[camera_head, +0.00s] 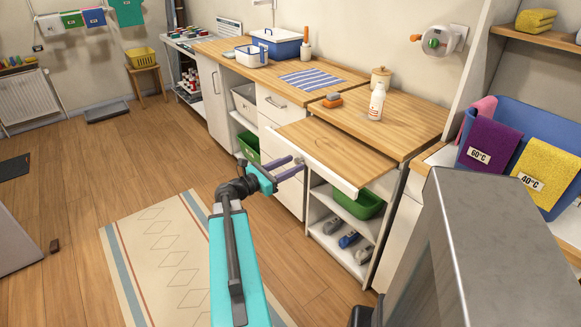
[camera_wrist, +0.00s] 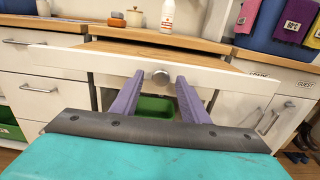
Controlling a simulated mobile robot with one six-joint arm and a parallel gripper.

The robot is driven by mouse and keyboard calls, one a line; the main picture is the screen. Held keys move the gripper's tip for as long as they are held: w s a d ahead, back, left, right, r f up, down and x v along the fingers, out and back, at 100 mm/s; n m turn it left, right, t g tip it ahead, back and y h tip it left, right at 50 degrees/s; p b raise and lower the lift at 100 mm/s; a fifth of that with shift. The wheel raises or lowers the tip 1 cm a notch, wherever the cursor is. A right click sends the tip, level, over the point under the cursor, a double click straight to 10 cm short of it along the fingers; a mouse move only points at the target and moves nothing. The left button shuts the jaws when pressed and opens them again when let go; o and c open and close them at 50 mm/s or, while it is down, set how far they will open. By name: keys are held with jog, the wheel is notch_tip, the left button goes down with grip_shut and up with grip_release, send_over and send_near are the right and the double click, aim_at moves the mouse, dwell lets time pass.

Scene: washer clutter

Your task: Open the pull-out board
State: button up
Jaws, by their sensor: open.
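The pull-out board (camera_head: 338,150) is a wooden slab with a white front edge, sticking partly out from under the wooden counter top. In the wrist view its white front (camera_wrist: 105,62) spans the picture, with a thin strip of wood behind it. A round metal knob (camera_wrist: 161,76) sits at the middle of that front. My gripper (camera_head: 291,166) is at the board's front, with its purple fingers open. In the wrist view the fingertips of my gripper (camera_wrist: 158,82) lie either side of the knob and just below it; I cannot tell whether they touch it.
A grey metal body (camera_head: 470,255) blocks the right front.

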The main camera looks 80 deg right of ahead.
jog(key=b+v, duration=0.1)
jog(key=v, duration=1.2)
jog(key=shift+a, duration=0.2)
jog(key=shift+w, duration=0.15)
